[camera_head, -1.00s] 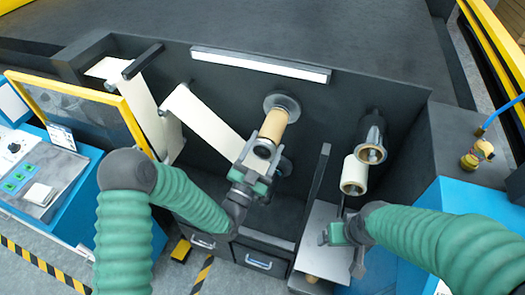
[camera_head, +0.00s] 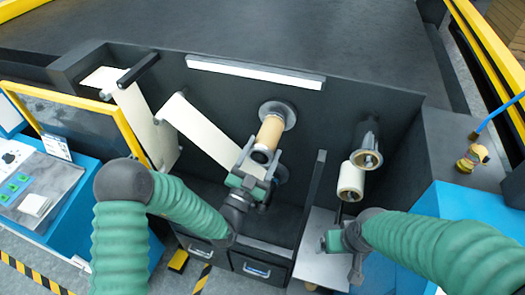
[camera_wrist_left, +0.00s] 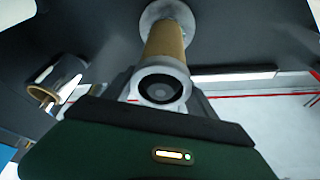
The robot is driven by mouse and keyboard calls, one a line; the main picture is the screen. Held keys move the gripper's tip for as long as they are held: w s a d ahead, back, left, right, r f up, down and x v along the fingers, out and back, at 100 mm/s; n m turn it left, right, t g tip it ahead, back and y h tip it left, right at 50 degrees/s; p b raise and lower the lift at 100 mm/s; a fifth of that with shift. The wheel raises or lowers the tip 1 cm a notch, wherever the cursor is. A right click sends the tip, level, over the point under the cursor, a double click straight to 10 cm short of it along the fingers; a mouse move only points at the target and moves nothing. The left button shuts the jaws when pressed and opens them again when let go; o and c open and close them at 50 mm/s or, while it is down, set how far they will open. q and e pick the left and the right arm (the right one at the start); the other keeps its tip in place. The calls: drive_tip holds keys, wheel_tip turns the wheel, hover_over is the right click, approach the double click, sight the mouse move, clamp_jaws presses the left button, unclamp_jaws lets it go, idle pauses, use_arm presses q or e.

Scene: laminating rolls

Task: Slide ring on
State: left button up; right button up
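The tan roll (camera_head: 271,133) sticks out from a round grey flange (camera_head: 279,112) on the dark machine wall. A light grey ring (camera_wrist_left: 140,90) is at its near end in the left wrist view, around a dark round hub (camera_wrist_left: 161,88). My left gripper (camera_head: 260,158) is at this end, with its fingers on either side of the ring. Whether the fingers press on the ring or stand just clear of it cannot be told. My right gripper (camera_head: 346,245) is low on the right, away from the ring, and its fingertips are unclear.
A white roll (camera_head: 351,180) hangs below a dark grey spindle (camera_head: 367,140) on the right. A white web (camera_head: 200,128) runs down from the left towards the tan roll. A dark upright divider (camera_head: 312,205) stands between my grippers. A light plate (camera_head: 318,250) lies below my right gripper.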

use_arm(q)
drive_tip(key=o, duration=0.5)
drive_tip(key=shift+c, duration=0.2)
